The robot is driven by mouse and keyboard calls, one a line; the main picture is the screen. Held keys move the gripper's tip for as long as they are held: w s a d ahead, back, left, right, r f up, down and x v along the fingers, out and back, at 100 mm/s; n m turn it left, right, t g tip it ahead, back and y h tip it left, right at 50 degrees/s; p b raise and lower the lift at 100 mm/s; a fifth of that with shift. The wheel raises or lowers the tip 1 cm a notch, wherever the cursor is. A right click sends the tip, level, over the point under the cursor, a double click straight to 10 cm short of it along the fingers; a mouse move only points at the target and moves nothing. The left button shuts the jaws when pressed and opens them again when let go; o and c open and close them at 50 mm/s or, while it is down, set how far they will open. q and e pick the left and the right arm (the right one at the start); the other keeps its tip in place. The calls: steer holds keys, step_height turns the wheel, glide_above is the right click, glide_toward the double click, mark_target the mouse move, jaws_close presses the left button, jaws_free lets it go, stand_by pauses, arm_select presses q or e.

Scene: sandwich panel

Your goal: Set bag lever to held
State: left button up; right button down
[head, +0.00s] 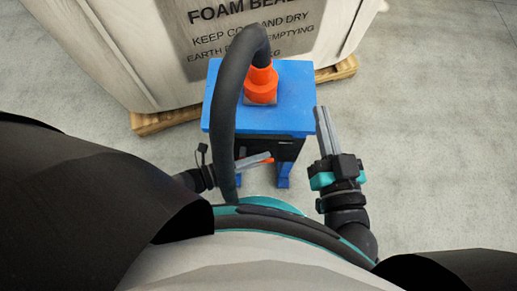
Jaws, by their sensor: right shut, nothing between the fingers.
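A blue-topped stand (284,118) with a black lower part stands in front of me. A small orange-red piece (267,160), possibly the bag lever, shows low on its front; its setting is not readable. My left gripper (262,157) reaches in from the left, with its grey fingers at that piece. The black hose crosses in front of the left gripper and hides part of it. Whether its fingers grip the piece I cannot tell. My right gripper (321,112) is shut and empty, pointing away from me just right of the stand's top.
A black hose (228,110) arches from an orange fitting (261,85) on the stand down towards me. A large pale foam bead bag (150,50) stands behind on a wooden pallet (166,118). Grey floor is clear at the right.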

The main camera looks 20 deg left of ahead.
arm_select(q)
steer(key=shift+s, duration=0.1)
steer(key=v, duration=1.5)
steer(key=shift+s+a, duration=0.1)
